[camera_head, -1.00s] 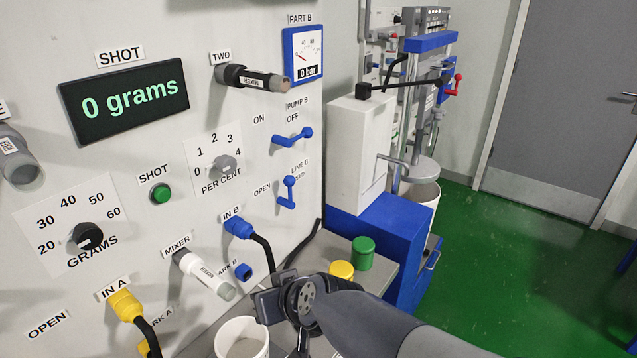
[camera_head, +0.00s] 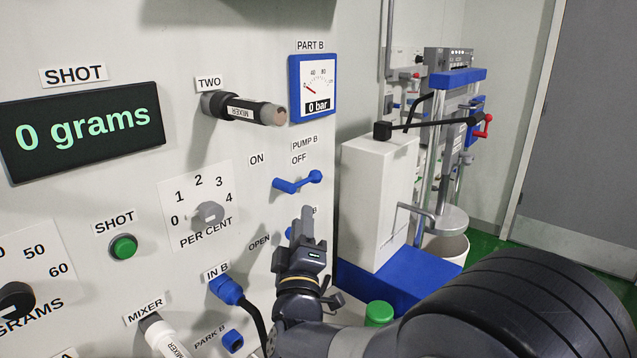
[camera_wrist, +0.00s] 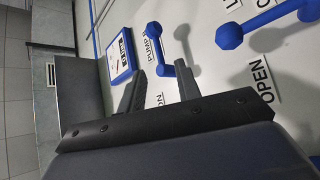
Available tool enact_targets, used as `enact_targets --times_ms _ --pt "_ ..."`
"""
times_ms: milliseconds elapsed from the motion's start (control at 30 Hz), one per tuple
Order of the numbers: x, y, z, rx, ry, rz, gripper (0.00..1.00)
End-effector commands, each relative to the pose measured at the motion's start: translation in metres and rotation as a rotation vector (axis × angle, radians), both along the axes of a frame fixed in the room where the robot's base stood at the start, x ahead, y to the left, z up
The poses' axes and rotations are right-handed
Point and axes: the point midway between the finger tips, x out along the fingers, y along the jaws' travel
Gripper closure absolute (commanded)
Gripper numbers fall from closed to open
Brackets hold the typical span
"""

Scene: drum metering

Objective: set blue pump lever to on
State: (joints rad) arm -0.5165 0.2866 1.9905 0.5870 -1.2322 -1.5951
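The blue pump lever (camera_head: 297,183) is on the panel under the PUMP B label, its knob end to the right, below OFF. My gripper (camera_head: 307,214) is just below it in the head view, in front of the panel and partly covering the lever under it. In the wrist view my gripper (camera_wrist: 160,72) is open, its two dark fingers apart and empty. The pump lever (camera_wrist: 158,48) shows beyond and between the fingertips. I cannot tell how far the fingers are from it.
The blue LINE B lever (camera_wrist: 262,25) is beside the pump lever; my gripper mostly hides it in the head view. The square PART B gauge (camera_head: 313,88) reads 0 bar. A white machine (camera_head: 375,185) on a blue base stands right.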

Motion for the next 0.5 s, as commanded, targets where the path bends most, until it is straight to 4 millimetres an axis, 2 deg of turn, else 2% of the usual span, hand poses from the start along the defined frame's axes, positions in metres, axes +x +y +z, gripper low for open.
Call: enact_targets --times_ms 167,500 --pt "0.01 0.0 0.008 -0.01 -0.014 -0.01 0.68" --pt "0.067 -0.006 0.033 -0.009 -0.012 -0.009 0.68"
